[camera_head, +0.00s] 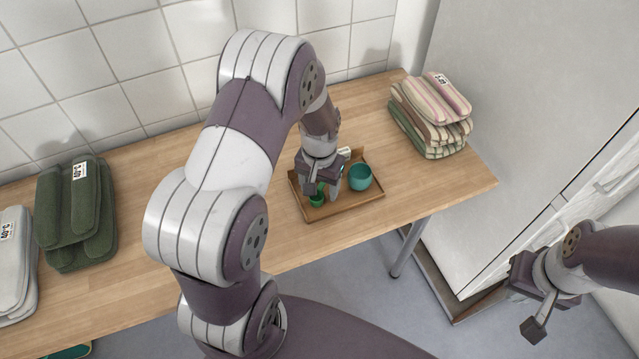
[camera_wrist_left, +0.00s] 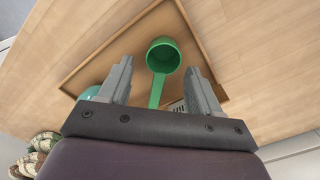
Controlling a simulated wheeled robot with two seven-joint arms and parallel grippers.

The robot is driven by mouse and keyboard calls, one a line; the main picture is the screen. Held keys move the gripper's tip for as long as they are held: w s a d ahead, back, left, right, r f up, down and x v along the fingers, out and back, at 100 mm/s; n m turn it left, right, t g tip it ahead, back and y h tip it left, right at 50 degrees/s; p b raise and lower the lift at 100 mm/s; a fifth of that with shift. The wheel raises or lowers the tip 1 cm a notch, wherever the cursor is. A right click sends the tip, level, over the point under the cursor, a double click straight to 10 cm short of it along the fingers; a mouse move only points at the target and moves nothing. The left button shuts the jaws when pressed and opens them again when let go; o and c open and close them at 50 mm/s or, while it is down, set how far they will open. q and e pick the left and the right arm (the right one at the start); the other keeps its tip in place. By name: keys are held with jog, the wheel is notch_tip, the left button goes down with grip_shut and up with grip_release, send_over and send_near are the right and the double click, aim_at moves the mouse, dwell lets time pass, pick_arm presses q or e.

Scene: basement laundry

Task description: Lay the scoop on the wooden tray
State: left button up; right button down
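The green scoop (camera_head: 317,200) is at the front left part of the wooden tray (camera_head: 347,208). In the left wrist view, the scoop's round cup (camera_wrist_left: 163,57) faces the camera and its handle runs back between my fingers. My left gripper (camera_head: 322,190) is low over the tray. In the wrist view its two fingers (camera_wrist_left: 160,85) are apart, one on each side of the handle, with a gap on both sides. Whether the scoop rests flat on the tray floor is hard to tell. My right gripper (camera_head: 532,297) is off the table at the right, holding nothing visible; its finger gap is unclear.
A teal bowl (camera_head: 360,177) stands on the tray, right of my left gripper. A small pale item (camera_head: 344,152) is behind it. Striped folded cloths (camera_head: 432,115) lie at the back right; dark green (camera_head: 75,215) and grey (camera_head: 14,265) stacks lie left. The wooden table (camera_head: 130,285) is otherwise clear.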

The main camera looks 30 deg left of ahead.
aim_at(319, 189)
pick_arm(q)
notch_tip(319, 189, up, 13)
jog(key=p, duration=0.2)
jog(key=s+d+r+p, duration=0.2)
jog(key=s+r+p, duration=0.1)
jog(key=s, duration=0.2)
jog(key=s+d+r+t+p, duration=0.1)
jog(key=s+d+r+p, duration=0.1)
jog(key=s+r+p, duration=0.2)
jog(key=shift+s+d+m, duration=0.35)
jog(key=shift+s+m, duration=0.05)
jog(key=shift+s, duration=0.4)
jog(key=shift+r, duration=0.1)
